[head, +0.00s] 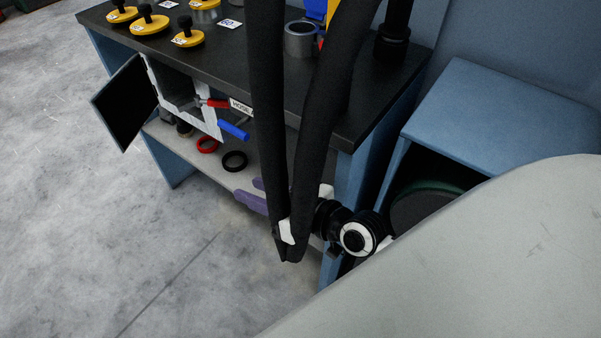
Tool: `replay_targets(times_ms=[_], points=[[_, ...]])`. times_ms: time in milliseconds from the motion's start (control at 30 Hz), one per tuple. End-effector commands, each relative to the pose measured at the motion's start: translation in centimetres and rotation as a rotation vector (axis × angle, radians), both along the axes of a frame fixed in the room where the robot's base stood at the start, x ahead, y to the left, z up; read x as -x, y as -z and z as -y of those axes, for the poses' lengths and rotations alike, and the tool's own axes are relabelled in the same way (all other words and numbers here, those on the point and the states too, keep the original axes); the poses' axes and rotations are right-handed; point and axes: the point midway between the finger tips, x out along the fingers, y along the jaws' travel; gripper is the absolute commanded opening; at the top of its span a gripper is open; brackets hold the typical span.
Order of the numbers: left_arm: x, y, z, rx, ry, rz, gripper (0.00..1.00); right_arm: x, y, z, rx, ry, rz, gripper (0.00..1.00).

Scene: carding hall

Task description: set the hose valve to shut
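A red lever (217,103) sticks out from the white open-fronted box under the dark workbench. A small tag (240,106) beside it seems to read "HOSE"; a dark strip partly covers its right end. A blue lever (234,130) sits just below. Which way the valve is set is not clear. My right gripper (247,189), with purple fingers, is below and to the right of the levers, near the lower shelf, apart from them. Its fingertips look spread with nothing between them; a dark strip hides part of it. My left gripper is not in view.
The box's dark door (125,103) hangs open to the left. A red ring (207,145) and a black ring (234,161) lie on the lower shelf (262,172). Yellow discs with black knobs stand on the workbench (240,52). Two long dark strips cross the middle. A blue cabinet (500,98) stands right.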

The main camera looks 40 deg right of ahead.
Motion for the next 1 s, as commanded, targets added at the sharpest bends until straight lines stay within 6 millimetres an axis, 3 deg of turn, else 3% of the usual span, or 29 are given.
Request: replay_targets(times_ms=[33,500,800,1000], points=[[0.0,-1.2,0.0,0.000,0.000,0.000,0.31,0.8,0.3,-0.1,0.013,0.003,-0.030,0.32],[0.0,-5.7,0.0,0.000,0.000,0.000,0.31,8.2,6.0,-0.2,0.148,0.016,-0.250,0.32],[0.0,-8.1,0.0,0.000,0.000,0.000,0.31,13.2,8.2,-0.2,0.226,0.010,-0.358,0.32],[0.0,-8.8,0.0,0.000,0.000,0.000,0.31,15.1,9.0,-0.2,0.255,0.007,-0.396,0.32]])
